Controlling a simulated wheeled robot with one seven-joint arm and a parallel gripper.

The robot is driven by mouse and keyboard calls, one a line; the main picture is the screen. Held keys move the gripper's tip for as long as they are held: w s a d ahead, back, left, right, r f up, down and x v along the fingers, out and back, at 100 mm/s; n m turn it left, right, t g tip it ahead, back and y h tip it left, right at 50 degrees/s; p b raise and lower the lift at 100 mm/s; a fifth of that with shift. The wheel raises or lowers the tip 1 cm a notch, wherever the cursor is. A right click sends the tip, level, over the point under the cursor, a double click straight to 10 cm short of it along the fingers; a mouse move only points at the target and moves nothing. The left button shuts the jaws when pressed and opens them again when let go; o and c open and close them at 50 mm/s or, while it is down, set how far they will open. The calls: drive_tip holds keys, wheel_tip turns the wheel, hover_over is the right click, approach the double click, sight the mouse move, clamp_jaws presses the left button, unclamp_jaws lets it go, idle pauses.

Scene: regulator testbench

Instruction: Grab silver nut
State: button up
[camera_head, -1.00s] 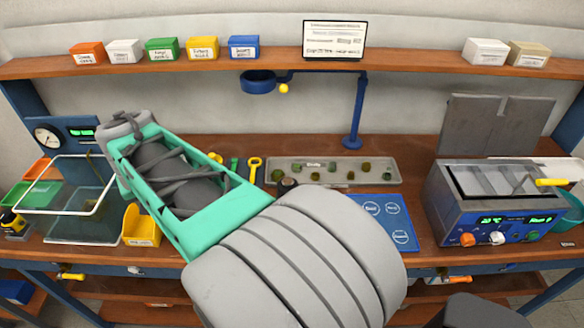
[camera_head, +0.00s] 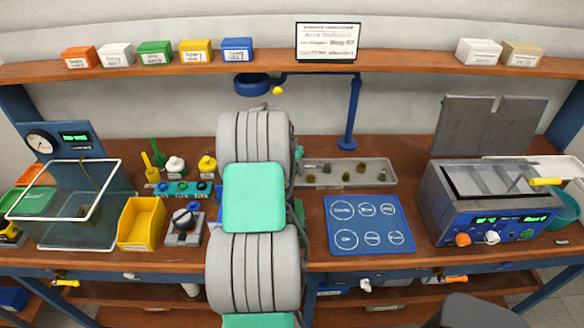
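A grey parts tray (camera_head: 388,168) stands at the back middle of the bench with several small dark, brassy or greenish pieces on it. They are too small for me to tell which, if any, is the silver nut. My arm stands upright in front of the bench and covers the tray's left end. My gripper does not show; the arm's own links hide that area or it is out of frame.
A blue mat (camera_head: 367,224) with white circles lies right of my arm. A grey machine (camera_head: 480,205) stands farther right. Left are a yellow bin (camera_head: 141,222), a black-knobbed fixture (camera_head: 184,225), a teal rack (camera_head: 172,188) and a clear tank (camera_head: 75,220). A shelf (camera_head: 400,60) runs above.

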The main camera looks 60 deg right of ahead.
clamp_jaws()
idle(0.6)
